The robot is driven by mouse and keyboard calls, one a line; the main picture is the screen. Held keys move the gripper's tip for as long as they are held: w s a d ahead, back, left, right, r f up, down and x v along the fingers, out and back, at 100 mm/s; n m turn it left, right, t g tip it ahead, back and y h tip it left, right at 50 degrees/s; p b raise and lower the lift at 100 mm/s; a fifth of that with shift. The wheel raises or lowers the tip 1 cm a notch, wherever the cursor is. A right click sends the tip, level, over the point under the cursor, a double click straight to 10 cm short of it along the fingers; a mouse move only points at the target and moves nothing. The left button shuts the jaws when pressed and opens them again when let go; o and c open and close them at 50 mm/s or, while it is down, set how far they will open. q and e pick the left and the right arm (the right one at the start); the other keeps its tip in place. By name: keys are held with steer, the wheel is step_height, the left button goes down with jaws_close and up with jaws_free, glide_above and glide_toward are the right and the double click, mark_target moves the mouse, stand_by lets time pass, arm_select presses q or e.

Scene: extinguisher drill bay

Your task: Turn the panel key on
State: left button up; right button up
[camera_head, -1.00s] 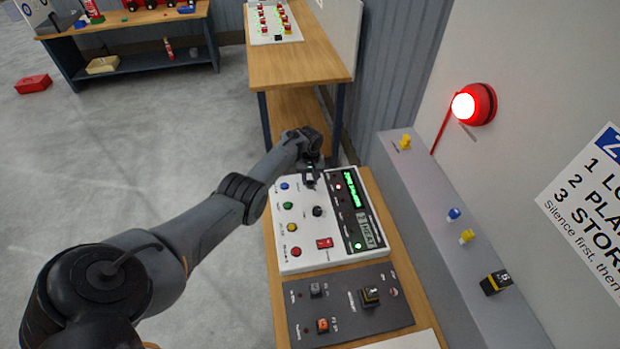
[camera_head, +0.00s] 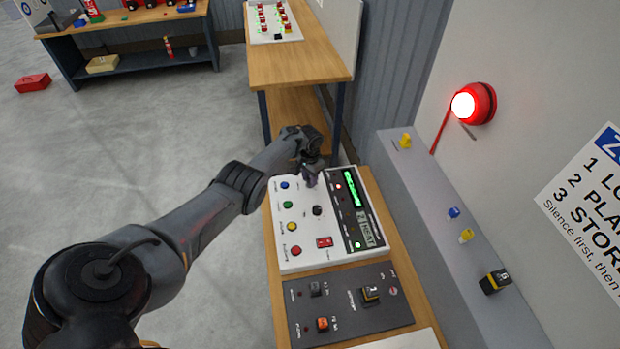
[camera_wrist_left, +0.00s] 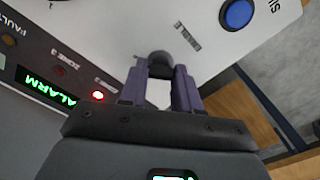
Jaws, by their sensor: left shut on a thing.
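The white alarm panel (camera_head: 345,258) lies on the wooden bench. It has several coloured buttons, a dark knob (camera_head: 317,210), a red switch (camera_head: 324,242) and a lit green display (camera_head: 350,189). My left gripper (camera_head: 309,181) is at the panel's far end, its fingers pointing down. In the left wrist view its two purple fingers (camera_wrist_left: 160,75) are shut on a small dark round key (camera_wrist_left: 160,60) at the panel face. The key's lower part is hidden between the fingers.
A dark grey switch plate (camera_head: 345,315) lies nearer on the bench. A grey ledge (camera_head: 430,205) on the right carries small yellow and blue pieces. A red beacon (camera_head: 475,104) glows on the wall. Another wooden table (camera_head: 300,62) stands beyond.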

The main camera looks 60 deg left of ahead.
arm_select(q)
steer(key=shift+m, duration=0.5)
steer(key=o, duration=1.1)
steer(key=shift+c, duration=0.2)
steer(key=shift+r+p, duration=0.4)
steer(key=shift+r, duration=0.15)
step_height(320, 180, up, 10)
steer(key=p, duration=0.4)
steer(key=shift+f, duration=0.15)
